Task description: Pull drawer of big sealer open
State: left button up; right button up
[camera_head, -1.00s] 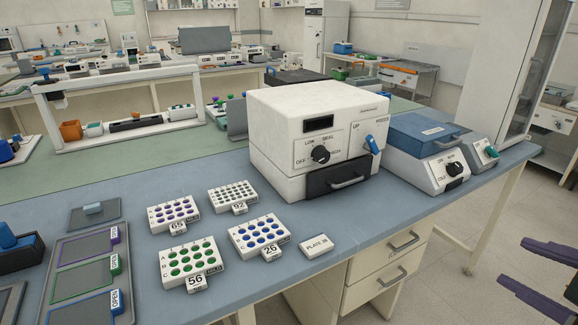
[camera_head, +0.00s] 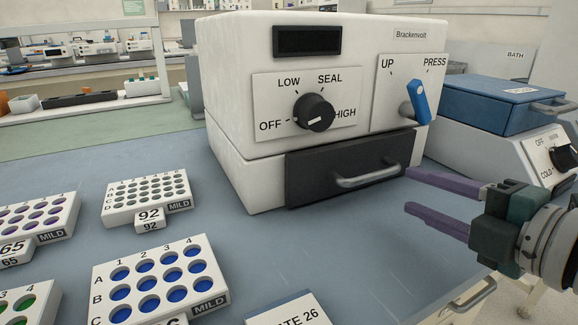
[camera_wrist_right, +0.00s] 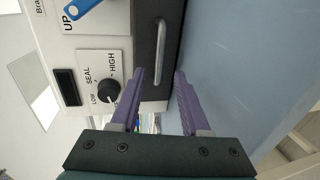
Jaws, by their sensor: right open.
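The big sealer (camera_head: 232,100) is a white box with a dial (camera_head: 315,112), a blue lever (camera_head: 419,101) and a dark drawer (camera_head: 310,179) low on its front. The drawer looks shut and has a silver bar handle (camera_head: 368,178). My right gripper (camera_head: 406,190) is open and empty, just right of the handle, with its purple fingers pointing at it. In the right wrist view the handle (camera_wrist_right: 160,52) lies beyond the open fingertips (camera_wrist_right: 160,78), apart from them. My left gripper is not in view.
White well plates (camera_head: 146,198) with coloured wells stand on the blue bench left of the sealer. A bath with a blue lid (camera_head: 490,104) stands to its right. The bench (camera_head: 330,250) in front of the drawer is mostly clear.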

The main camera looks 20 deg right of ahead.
aim_at(377, 176)
jog(key=b+x, duration=0.1)
jog(key=x, duration=0.7)
jog(key=shift+d, duration=0.1)
grip_shut()
dwell(1.3)
